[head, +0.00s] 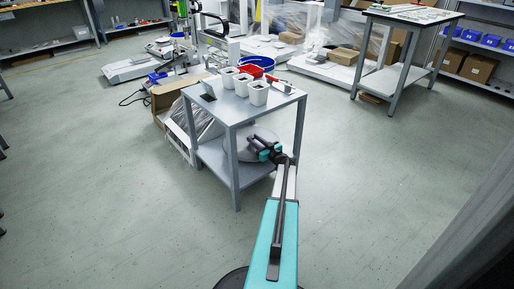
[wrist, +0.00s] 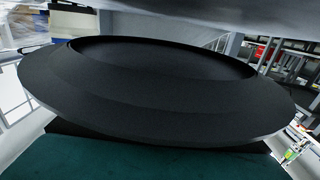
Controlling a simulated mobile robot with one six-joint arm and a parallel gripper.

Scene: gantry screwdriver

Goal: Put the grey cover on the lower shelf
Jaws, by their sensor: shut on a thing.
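The grey cover (head: 234,146) is a flat round disc, seen in the head view between the top and the lower shelf (head: 219,172) of the grey table. My gripper (head: 256,142) reaches in under the tabletop from the right and is shut on the cover's near right edge. The cover is low, close over the shelf. I cannot tell whether it touches the shelf. A table leg and the tabletop hide part of it. In the wrist view a large dark round shape fills the middle, and I cannot make out the fingertips there.
The tabletop (head: 226,107) holds several white cups (head: 243,85), a red bin (head: 252,71) and a small dark object. Its legs (head: 233,170) stand close to my arm. A cardboard box (head: 166,97) stands at its left. The floor at right is clear.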

